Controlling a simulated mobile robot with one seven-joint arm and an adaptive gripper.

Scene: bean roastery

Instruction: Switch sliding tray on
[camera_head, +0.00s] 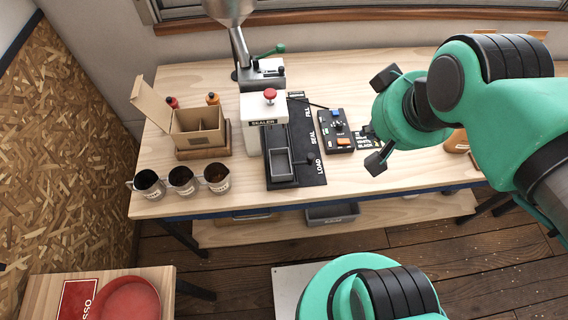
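The sliding tray (272,167) is a small grey open tray on a black base (309,170) marked FILL, SEAL and LOAD. It sits at the LOAD end, in front of the white sealer (252,137) with its red knob. A black control box (325,127) stands right of the base, with a blue control near its top and an orange one lower down. My gripper (372,122) is just right of the control box, with its black fingers spread wide and nothing seen between them. Its height above the table is hard to tell. A small dark label plate (363,144) is partly hidden beside it.
Three cups (216,178) stand at the table's front left. A metal funnel machine (262,76) with a green lever stands behind the sealer. The table's front right is mostly clear.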

